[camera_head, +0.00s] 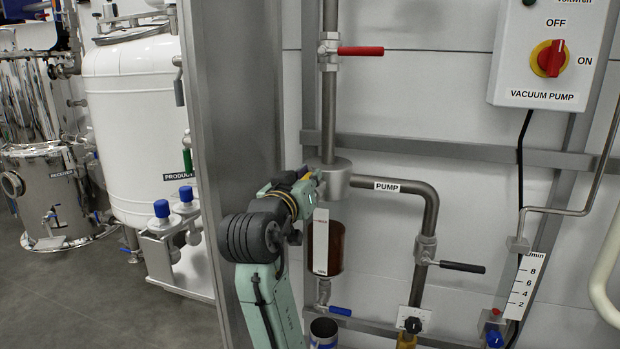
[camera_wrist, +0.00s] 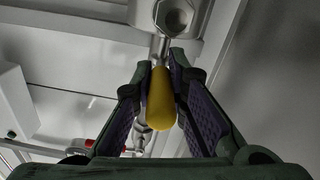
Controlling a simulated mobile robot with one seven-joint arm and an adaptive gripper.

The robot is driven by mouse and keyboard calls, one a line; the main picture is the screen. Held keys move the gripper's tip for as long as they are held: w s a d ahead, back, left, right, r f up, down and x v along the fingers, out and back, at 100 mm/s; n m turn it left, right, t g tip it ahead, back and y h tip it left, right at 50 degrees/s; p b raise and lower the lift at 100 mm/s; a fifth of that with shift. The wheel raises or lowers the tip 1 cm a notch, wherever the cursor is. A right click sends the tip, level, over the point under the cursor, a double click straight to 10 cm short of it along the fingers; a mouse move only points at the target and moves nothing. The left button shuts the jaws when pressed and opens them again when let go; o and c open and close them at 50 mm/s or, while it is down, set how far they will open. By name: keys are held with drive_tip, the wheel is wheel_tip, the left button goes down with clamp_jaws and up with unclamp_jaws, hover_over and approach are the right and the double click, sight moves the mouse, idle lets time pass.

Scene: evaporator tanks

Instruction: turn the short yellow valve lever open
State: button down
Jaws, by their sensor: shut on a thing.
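The short yellow valve lever (camera_wrist: 160,100) points toward the camera in the wrist view, with its metal stem joined to a steel valve body (camera_wrist: 172,17) at the top. My gripper (camera_wrist: 163,62) is shut on the lever, one dark finger on each side of it. In the head view my gripper (camera_head: 303,183) reaches the steel fitting (camera_head: 334,178) on the vertical pipe from the left. Only a small bit of yellow shows there, and my gripper hides most of the lever.
A red lever (camera_head: 360,51) is above and a black lever (camera_head: 462,267) is at lower right. A brown vessel (camera_head: 335,248) hangs below the fitting, with a blue lever (camera_head: 340,311) under it. A grey upright post (camera_head: 222,110) stands close to my arm's left.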

drive_tip(key=shift+r, duration=0.15)
drive_tip(key=c, duration=1.6)
unclamp_jaws()
drive_tip(key=shift+r, duration=0.1)
drive_tip(key=shift+o, duration=0.2)
drive_tip(key=shift+a, duration=0.1)
